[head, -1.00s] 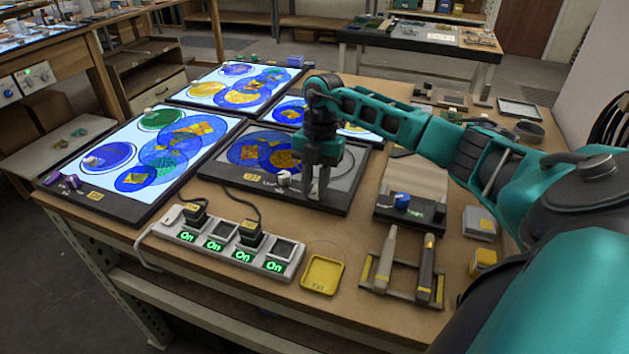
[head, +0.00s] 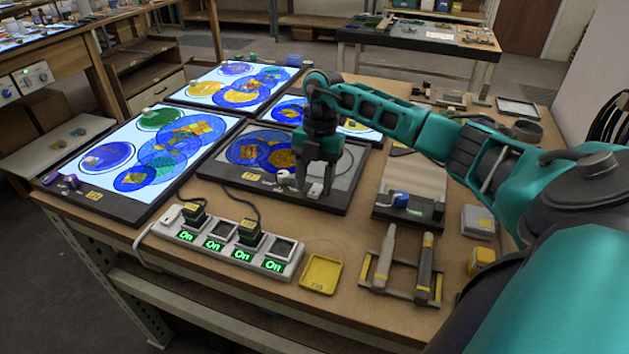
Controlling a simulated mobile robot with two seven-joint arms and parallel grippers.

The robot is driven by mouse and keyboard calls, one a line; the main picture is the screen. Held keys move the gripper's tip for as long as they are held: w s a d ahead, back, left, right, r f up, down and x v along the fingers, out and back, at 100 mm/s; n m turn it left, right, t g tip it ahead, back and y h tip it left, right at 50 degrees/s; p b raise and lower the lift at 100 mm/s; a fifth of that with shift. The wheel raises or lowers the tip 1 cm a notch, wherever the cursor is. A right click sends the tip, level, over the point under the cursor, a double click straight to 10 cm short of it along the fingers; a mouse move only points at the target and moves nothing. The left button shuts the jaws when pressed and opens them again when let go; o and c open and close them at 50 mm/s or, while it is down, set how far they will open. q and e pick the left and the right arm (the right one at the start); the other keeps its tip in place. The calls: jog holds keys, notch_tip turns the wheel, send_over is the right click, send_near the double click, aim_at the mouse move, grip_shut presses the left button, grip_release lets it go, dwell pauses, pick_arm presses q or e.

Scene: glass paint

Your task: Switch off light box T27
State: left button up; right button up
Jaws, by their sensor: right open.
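A light box (head: 342,173) in the middle of the table has a dull grey panel with blue and orange round pieces on it. Its small yellow label (head: 250,177) is too small to read for certain. A white knob (head: 283,177) sits on its front frame. My right gripper (head: 314,189) points down at this front frame, just right of the knob, with its fingers apart. A small pale part (head: 316,190) shows between the fingers. Whether the fingertips touch the frame, I cannot tell. My left gripper is not in view.
A brightly lit light box (head: 165,115) stands to the left, with others lit behind. In front lie a power strip (head: 227,241) with green "On" displays and plugged cords, a yellow tray (head: 321,273) and a rack of tools (head: 405,270).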

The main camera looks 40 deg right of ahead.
jog(key=v, duration=1.2)
jog(key=shift+r, duration=0.3)
